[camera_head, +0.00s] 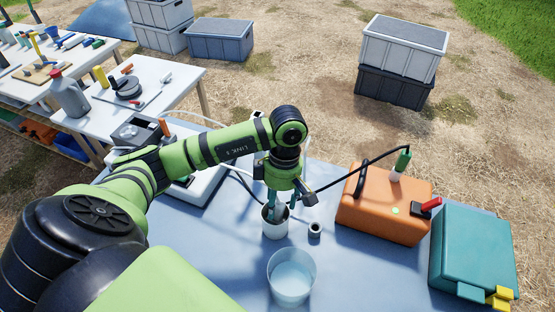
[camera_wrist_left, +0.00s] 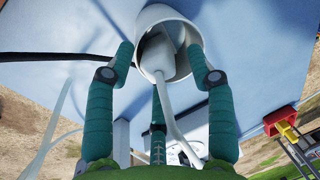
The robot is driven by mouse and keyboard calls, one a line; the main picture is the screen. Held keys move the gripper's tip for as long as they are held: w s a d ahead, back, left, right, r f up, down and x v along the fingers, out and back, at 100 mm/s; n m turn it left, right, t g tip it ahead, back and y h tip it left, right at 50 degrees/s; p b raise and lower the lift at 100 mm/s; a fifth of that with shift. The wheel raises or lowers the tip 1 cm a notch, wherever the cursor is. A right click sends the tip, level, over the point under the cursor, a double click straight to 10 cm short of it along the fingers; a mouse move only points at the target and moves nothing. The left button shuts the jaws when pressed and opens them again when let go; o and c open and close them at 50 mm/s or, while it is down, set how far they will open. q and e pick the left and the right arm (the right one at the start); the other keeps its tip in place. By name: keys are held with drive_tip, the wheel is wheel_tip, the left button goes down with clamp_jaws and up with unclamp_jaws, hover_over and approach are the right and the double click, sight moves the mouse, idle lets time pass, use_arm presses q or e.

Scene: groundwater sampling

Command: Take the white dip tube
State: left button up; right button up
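The white dip tube (camera_wrist_left: 170,110) shows in the left wrist view as a slim white tube with a thicker end inside a white cup (camera_wrist_left: 186,62). In the head view the white cup (camera_head: 275,231) stands on the blue-grey table, and my gripper hides most of the tube. My left gripper (camera_head: 276,209) points down over this cup, its fingertips at the rim. In the wrist view the teal fingers of this gripper (camera_wrist_left: 160,62) are spread around the tube, with gaps on both sides. My right gripper is not in view.
A beaker (camera_head: 291,277) stands in front of the cup, and a small grey holder (camera_head: 315,230) is beside it. An orange case (camera_head: 385,212) and a teal case (camera_head: 472,250) stand at the right. A black cable runs from the orange case toward the gripper.

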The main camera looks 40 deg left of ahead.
use_arm(q)
drive_tip(key=c, duration=1)
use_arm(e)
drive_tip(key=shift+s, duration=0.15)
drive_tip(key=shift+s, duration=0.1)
use_arm(q)
drive_tip(key=shift+r, duration=0.1)
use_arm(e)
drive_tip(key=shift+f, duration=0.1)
use_arm(q)
drive_tip(key=shift+r, duration=0.4)
wheel_tip(320, 180, up, 8)
drive_tip(key=shift+f+b, duration=0.1)
drive_tip(key=shift+b, duration=0.4)
drive_tip(key=shift+r+p, duration=1.55)
drive_tip(key=shift+r, duration=0.65)
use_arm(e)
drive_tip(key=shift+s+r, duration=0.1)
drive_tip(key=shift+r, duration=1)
